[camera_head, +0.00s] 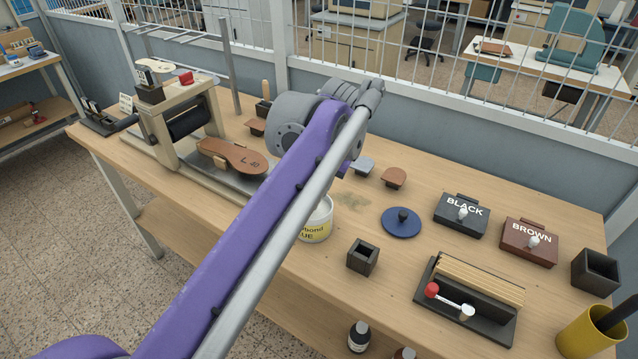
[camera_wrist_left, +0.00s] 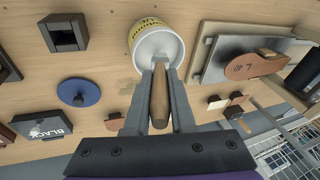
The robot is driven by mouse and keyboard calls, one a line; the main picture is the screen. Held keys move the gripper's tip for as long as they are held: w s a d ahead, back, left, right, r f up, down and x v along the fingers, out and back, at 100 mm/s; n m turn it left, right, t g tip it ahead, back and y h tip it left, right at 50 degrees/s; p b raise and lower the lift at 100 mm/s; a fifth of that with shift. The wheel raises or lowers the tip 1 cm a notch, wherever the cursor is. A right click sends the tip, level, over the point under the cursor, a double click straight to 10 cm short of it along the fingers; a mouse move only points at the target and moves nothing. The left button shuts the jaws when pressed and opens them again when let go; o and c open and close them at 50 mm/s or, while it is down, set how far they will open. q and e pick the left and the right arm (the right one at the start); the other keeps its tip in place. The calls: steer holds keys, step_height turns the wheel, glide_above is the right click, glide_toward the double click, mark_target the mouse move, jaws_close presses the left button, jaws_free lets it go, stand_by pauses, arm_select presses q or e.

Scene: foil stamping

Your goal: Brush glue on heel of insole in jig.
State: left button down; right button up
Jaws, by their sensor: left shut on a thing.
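The brown insole (camera_head: 232,157), marked "L 40", lies on the grey jig plate (camera_wrist_left: 208,62) under the press; it also shows in the left wrist view (camera_wrist_left: 240,67). The white glue pot (camera_head: 318,222) stands open on the table, partly hidden by my left arm; its mouth shows in the left wrist view (camera_wrist_left: 157,47). My left gripper (camera_wrist_left: 160,72) is shut on the wooden handle of the brush (camera_wrist_left: 160,97), at the pot's mouth. The brush's bristle end is hidden, so I cannot tell whether it touches glue. In the head view my arm hides this gripper. My right gripper is not in view.
The press (camera_head: 180,115) stands at the table's left. The blue lid (camera_head: 401,222), black ink box (camera_head: 461,215), brown box (camera_head: 528,242), and small dark holder (camera_head: 363,257) stand right of the pot. A rack (camera_head: 470,300) and yellow cup (camera_head: 582,335) are at front right.

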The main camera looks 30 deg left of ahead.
arm_select(q)
steer(key=shift+r+p, duration=2.4)
steer(key=shift+r, duration=0.8)
